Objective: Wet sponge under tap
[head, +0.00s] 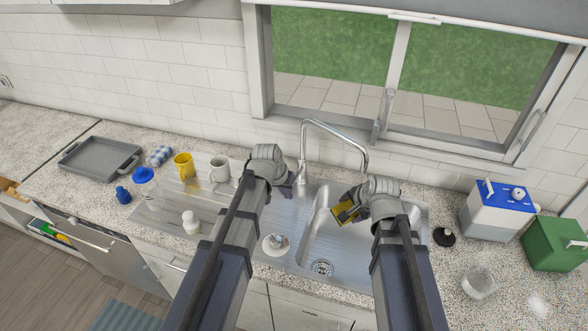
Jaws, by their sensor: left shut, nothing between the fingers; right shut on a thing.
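A yellow and dark sponge (345,211) is held by my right gripper (354,207), which is shut on it over the sink basin (314,238). The silver tap (336,131) arches from behind the sink, and its spout end hangs above and close to the sponge. I cannot tell whether water is flowing. My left gripper (286,189) is shut and empty near the base of the tap. My arms hide parts of the sink and drainer.
A grey tray (98,160) is further left. A blue and white box (497,209) and a green box (552,245) stand at the right.

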